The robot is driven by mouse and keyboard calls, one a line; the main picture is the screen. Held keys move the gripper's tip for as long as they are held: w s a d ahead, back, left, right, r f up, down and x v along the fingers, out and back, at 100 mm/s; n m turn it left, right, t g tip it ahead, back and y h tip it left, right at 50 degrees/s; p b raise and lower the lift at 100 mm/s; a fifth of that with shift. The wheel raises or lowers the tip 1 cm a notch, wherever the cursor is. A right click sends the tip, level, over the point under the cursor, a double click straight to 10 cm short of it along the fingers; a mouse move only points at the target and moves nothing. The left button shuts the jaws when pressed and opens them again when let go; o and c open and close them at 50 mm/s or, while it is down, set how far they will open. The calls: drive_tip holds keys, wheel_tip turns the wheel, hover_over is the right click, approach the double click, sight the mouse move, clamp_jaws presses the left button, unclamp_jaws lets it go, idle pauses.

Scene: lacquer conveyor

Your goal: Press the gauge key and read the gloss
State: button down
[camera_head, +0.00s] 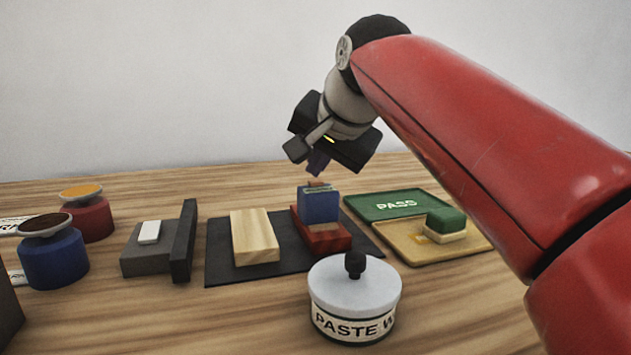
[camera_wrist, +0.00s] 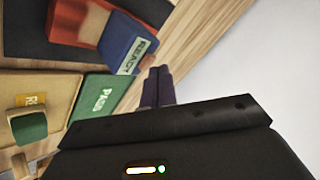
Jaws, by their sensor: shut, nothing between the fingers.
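The gauge (camera_head: 319,205) is a small blue block standing on a red lacquered board (camera_head: 325,240). A small brownish key (camera_head: 317,183) sits on its top. In the wrist view the gauge (camera_wrist: 124,40) shows a pale panel (camera_wrist: 138,57) reading READY, and the red board (camera_wrist: 72,20) is beside it. My gripper (camera_head: 318,171) is shut and empty, pointing down just above the key. I cannot tell whether its tips touch the key. In the wrist view the fingers (camera_wrist: 158,76) are together beside the gauge's panel end, and the key is not clear there.
A plain wood block (camera_head: 254,238) shares the dark mat (camera_head: 220,265). At right are a green PASS tray (camera_head: 375,209) and a tan tray (camera_head: 470,250) holding a green-topped block (camera_head: 446,221). A paste tin (camera_head: 354,300) stands in front. Blue (camera_head: 54,262) and red (camera_head: 93,221) pots stand left.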

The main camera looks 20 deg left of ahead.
drive_tip(key=shift+f+b, duration=0.3)
drive_tip(key=shift+f, duration=0.15)
drive_tip(key=shift+r, duration=0.15)
idle(0.4)
drive_tip(key=shift+r+p, duration=0.75)
drive_tip(key=shift+p, duration=0.2)
wheel_tip(320, 180, up, 5)
drive_tip(key=p, duration=0.5)
